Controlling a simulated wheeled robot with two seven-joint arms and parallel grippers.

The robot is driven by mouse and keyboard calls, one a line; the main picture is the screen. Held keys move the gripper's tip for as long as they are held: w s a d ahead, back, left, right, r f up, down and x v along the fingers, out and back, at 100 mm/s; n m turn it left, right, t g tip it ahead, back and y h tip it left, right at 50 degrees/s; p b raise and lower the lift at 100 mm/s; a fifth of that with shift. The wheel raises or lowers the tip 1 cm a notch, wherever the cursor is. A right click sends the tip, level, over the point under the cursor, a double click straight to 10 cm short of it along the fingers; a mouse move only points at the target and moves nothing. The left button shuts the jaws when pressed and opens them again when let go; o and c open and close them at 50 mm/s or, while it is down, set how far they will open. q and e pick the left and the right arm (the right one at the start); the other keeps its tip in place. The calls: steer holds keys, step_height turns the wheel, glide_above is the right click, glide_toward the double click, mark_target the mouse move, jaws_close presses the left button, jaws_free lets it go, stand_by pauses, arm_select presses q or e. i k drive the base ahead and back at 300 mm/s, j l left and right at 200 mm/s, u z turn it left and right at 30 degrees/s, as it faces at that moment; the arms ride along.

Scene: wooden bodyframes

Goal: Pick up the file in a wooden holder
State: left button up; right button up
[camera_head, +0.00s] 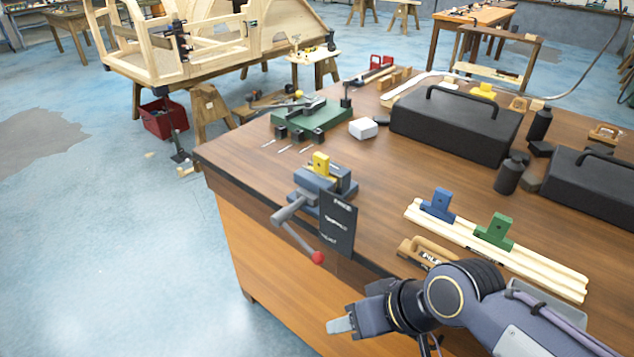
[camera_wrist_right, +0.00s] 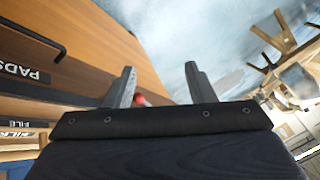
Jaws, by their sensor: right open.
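The file in its wooden holder (camera_head: 427,252) lies near the table's front edge, just above my right forearm in the head view. The holder is light wood with a dark label, and its right end is partly hidden by my arm. In the right wrist view a label reading FILE (camera_wrist_right: 18,133) shows at the left edge. My right gripper (camera_head: 341,326) is beyond the table's front edge, to the lower left of the holder and apart from it. Its two fingers stand apart and empty in the right wrist view (camera_wrist_right: 158,85). My left gripper is not in view.
A blue-grey vise (camera_head: 312,190) with a red-tipped handle and a dark sign (camera_head: 338,224) stand at the table's (camera_head: 385,190) front left. Pale wooden strips (camera_head: 545,268) with blue and green clamps lie behind the holder. Black cases (camera_head: 455,122) stand farther back.

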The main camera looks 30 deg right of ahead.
mark_target(409, 251)
steer(key=z, duration=1.9)
